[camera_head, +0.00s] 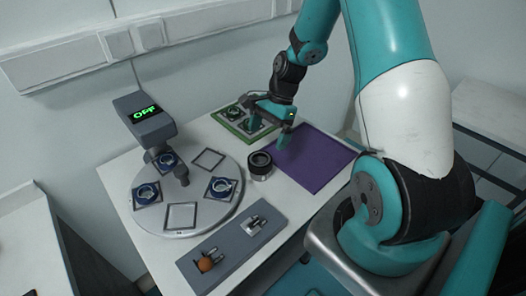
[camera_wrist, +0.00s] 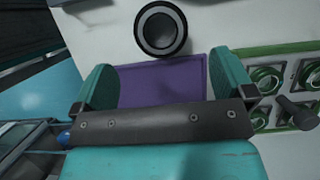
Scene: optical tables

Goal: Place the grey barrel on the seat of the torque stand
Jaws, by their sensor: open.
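A short grey cylinder (camera_head: 260,165) with a dark round opening stands upright on the white table, beside the purple mat. In the wrist view it shows from above as a dark ring with a pale band (camera_wrist: 161,28), beyond the fingertips. I cannot tell whether it is the barrel or the seat of the torque stand. My gripper (camera_head: 270,125) is open and empty, above the table between the green-edged tray and the mat. In the wrist view its two teal fingers (camera_wrist: 164,78) stand wide apart, with only the mat showing between them.
A purple mat (camera_head: 312,172) lies bare at the right. A green-edged tray (camera_head: 222,122) holds several parts. A round plate (camera_head: 160,209) with blue-ringed parts stands left, by a device reading OFF (camera_head: 146,112). A grey plate (camera_head: 230,250) in front bears an orange ball and metal pieces.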

